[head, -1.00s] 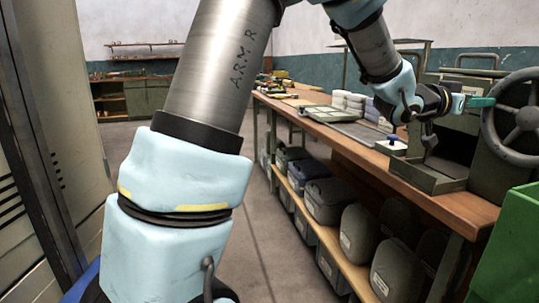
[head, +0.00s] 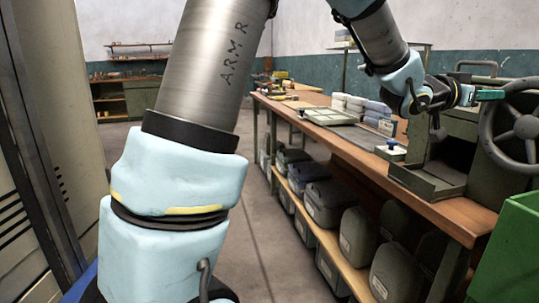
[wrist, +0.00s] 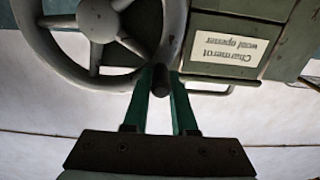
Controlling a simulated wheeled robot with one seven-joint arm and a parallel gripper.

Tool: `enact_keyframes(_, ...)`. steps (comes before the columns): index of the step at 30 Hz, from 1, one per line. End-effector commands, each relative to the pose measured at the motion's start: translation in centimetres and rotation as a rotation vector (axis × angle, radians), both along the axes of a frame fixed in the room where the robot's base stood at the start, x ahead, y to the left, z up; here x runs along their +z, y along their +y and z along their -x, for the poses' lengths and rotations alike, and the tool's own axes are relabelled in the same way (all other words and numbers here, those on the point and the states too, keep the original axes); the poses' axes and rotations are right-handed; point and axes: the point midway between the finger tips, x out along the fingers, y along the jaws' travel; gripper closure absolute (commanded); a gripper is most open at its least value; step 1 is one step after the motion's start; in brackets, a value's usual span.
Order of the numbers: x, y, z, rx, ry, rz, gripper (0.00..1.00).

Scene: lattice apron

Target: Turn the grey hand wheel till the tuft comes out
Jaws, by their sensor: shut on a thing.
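The grey hand wheel (head: 526,128) is on the side of a dark green machine at the right of the head view. Its rim and spokes fill the upper left of the wrist view (wrist: 97,20). My gripper (head: 492,95) is at the wheel's upper left rim. In the wrist view my gripper's green fingers (wrist: 160,80) close on the wheel's short dark handle (wrist: 160,84), which sits at the rim. The machine's open tray (head: 425,182) faces left, and I see no tuft in it. The inside of the machine is dark.
A label reading "Charmerot wool opener" (wrist: 228,47) is upside down in the wrist view. A green bin (head: 510,250) stands at the front right. Grey containers fill the shelf below.

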Motion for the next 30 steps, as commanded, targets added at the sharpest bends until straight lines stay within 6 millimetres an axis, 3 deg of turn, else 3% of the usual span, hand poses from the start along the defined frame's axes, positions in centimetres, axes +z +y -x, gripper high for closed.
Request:
enact_keyframes(1,0.1,-0.5,1.3,-0.02,0.002,-0.006,1.0)
enact_keyframes(6,1.3,-0.9,2.8,-0.021,0.003,-0.007,1.0)
enact_keyframes(17,1.3,-0.9,2.9,-0.017,0.005,-0.01,1.0)
enact_keyframes(28,2.8,-1.6,5.9,-0.014,0.003,-0.007,1.0)
enact_keyframes(29,2.8,-1.6,5.9,-0.013,0.003,-0.007,0.75)
enact_keyframes(30,2.9,-1.6,5.8,-0.012,0.003,-0.007,0.7)
